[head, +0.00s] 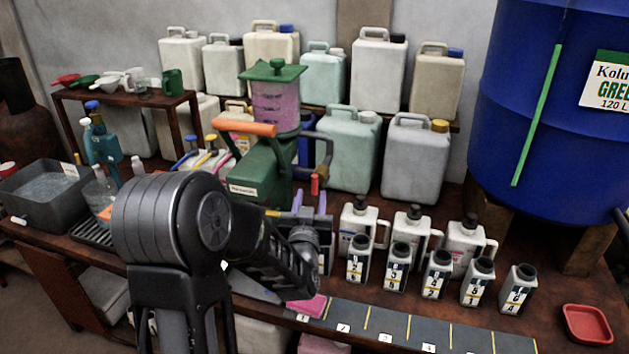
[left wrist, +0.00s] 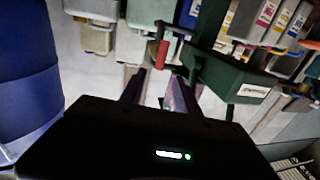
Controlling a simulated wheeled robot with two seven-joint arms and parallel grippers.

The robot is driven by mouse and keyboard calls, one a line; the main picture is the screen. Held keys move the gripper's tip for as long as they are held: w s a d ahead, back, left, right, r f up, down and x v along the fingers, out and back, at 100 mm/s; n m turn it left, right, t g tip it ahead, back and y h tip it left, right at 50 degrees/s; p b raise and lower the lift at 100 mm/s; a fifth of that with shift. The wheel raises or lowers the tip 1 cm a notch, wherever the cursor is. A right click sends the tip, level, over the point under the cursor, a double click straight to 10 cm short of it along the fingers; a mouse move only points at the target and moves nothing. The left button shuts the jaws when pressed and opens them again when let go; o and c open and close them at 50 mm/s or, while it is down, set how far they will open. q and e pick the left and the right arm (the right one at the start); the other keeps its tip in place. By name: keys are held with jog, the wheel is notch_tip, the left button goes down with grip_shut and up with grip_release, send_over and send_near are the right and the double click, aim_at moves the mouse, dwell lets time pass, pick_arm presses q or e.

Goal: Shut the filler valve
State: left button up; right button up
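The filler (head: 265,175) is a green body with an orange-topped handle (head: 245,127) and a clear hopper of pink liquid (head: 276,105) under a green lid. A small red grip (head: 315,184), which looks like the valve handle, hangs at its right side below a dark bent pipe. The red grip also shows in the left wrist view (left wrist: 158,54), just beyond my fingertips. My left gripper (head: 309,200) is open and empty, its purple-padded fingers apart and pointing at the red grip. I see no contact. My right gripper is out of view.
Several small labelled bottles (head: 436,275) and white jugs (head: 467,240) stand right of the gripper. A numbered dark strip (head: 400,330) with a pink pad lies in front. A blue drum (head: 535,120) stands at right, a red tray (head: 588,324) at front right.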

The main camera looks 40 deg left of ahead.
aim_at(315, 180)
pick_arm(q)
jog(key=p+x, duration=0.2)
jog(key=x, duration=0.5)
jog(key=shift+w+a, duration=0.15)
jog(key=shift+w, duration=0.2)
jog(key=shift+c, duration=0.5)
grip_shut()
